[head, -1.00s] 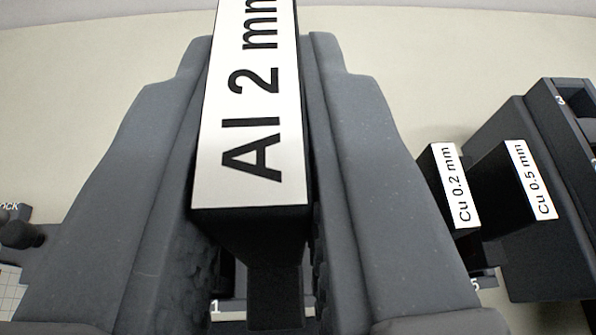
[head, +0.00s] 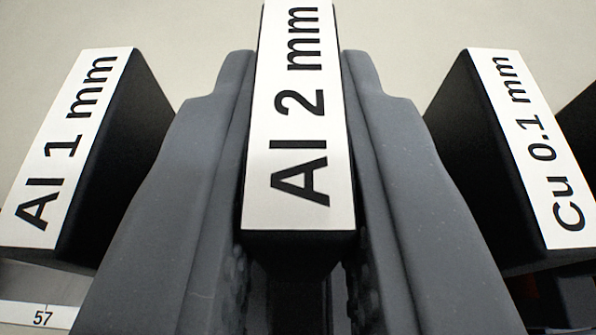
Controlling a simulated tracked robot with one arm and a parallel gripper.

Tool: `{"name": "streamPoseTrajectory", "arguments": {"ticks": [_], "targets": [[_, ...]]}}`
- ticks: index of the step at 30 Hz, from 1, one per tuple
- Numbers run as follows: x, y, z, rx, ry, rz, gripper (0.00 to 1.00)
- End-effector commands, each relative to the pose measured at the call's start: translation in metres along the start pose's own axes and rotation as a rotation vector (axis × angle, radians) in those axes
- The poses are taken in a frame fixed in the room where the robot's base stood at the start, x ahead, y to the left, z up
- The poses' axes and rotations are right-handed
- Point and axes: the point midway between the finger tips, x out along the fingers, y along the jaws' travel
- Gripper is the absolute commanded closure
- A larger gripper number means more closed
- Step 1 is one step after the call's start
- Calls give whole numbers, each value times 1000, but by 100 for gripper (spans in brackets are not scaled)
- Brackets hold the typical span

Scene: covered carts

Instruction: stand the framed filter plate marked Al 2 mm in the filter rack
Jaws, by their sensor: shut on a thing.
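The filter plate marked Al 2 mm (head: 302,140) is in the middle of the head view, with its white label facing me and its dark frame below. My gripper (head: 298,75) is shut on it, one grey finger on each side. The plate's lower part and its foot are hidden or dark between the fingers. I cannot tell whether its foot stands in a slot of the rack or hangs above it. The rack itself cannot be made out clearly.
A plate marked Al 1 mm (head: 70,145) stands close on the left, and one marked Cu 0.1 mm (head: 535,150) close on the right. A dark edge shows at the far right. A pale scale strip marked 57 (head: 42,316) is at the lower left.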

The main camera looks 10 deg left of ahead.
Motion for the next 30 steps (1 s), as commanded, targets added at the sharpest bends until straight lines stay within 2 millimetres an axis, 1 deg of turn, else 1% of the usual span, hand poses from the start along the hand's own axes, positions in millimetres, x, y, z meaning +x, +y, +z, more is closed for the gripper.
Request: {"name": "streamPoseTrajectory", "arguments": {"ticks": [1, 2, 10, 13, 14, 15, 16, 26, 30], "targets": [[3, 0, 8, 3, 0, 0, 100], [3, 0, 10, 3, 1, 0, 100], [2, 1, 8, 1, 1, 1, 100], [3, 1, 11, 1, 1, 1, 100], [3, 1, 10, 0, 1, 1, 77], [3, 1, 10, 0, 1, 1, 66], [3, 1, 10, 0, 1, 1, 64], [2, 1, 7, 1, 2, 1, 64], [-11, 2, 8, 3, 1, 2, 64]]}}
